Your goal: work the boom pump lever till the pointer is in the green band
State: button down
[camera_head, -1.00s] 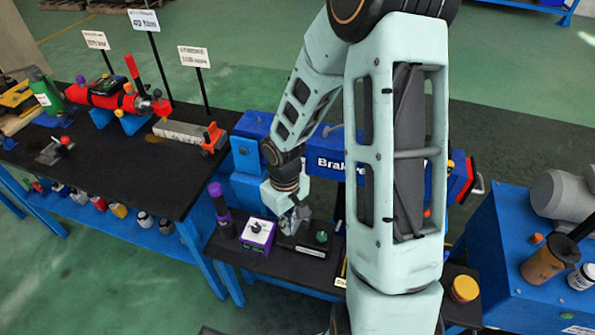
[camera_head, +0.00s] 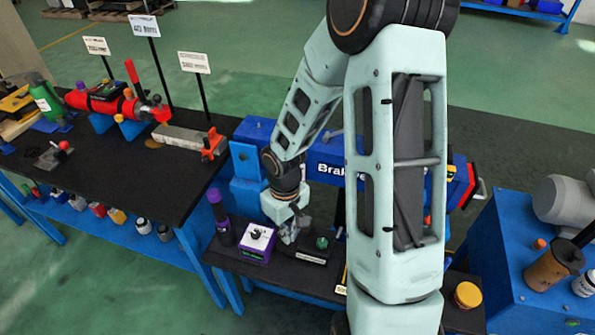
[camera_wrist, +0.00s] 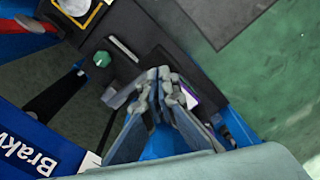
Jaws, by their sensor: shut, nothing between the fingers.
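My gripper (camera_head: 291,230) is shut and empty, low over the dark bench between a purple box with a black knob (camera_head: 257,243) and a black block with a green knob (camera_head: 321,243). In the wrist view its fingertips (camera_wrist: 164,86) are close together, with the green knob (camera_wrist: 102,59) to their left and part of the purple box (camera_wrist: 190,97) behind them. I cannot tell whether it touches either. A raised red lever (camera_head: 132,72) stands on a red cylinder unit on the left bench. I cannot tell which lever is the boom pump's. No pointer or green band is readable.
A blue beam marked "Brak" (camera_head: 335,168) runs behind my gripper. A purple-topped post (camera_head: 218,212) stands left of the purple box. Signs on posts (camera_head: 194,62) rise from the left bench (camera_head: 60,185). A blue cabinet (camera_head: 505,270) stands at right. My arm hides the middle.

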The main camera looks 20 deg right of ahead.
jog(key=shift+f, duration=0.1)
dwell(0.5)
notch_tip(320, 180, down, 10)
jog(key=b, duration=0.9)
notch_tip(320, 180, up, 10)
jog(key=p, duration=0.8)
dwell(1.5)
dwell(2.7)
dwell(0.6)
